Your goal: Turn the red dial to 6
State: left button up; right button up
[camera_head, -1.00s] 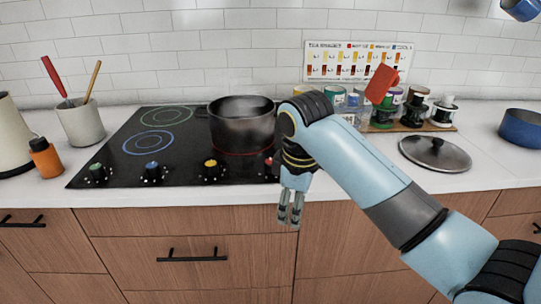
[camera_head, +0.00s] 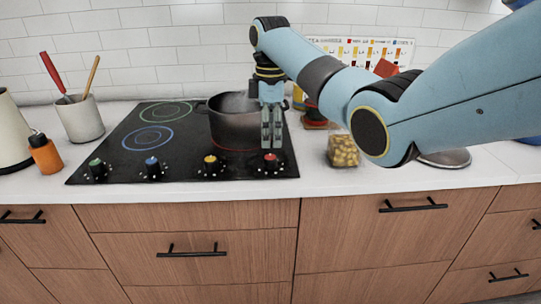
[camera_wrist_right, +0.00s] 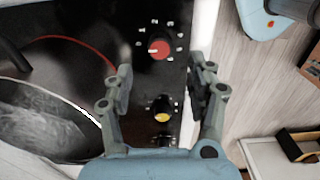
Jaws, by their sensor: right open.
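The red dial (camera_head: 270,162) is the rightmost knob on the front strip of the black cooktop (camera_head: 130,185). In the right wrist view, the red dial (camera_wrist_right: 159,48) shows a pale pointer mark and white numbers around it, too small to read surely. My right gripper (camera_head: 271,145) points down just above the dial. In the wrist view its two fingers (camera_wrist_right: 160,80) are apart with nothing between them, and the dial lies beyond their tips. My left gripper does not show.
A dark pot (camera_head: 232,122) with steam stands on the red-ringed burner close to my right gripper. The yellow knob (camera_head: 211,163) is left of the red dial. The front counter edge is clear.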

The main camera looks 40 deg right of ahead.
aim_at(270, 157)
notch_tip(270, 157, down, 7)
jog(key=shift+f, duration=0.1)
dwell(0.3)
jog(key=c, duration=1.1)
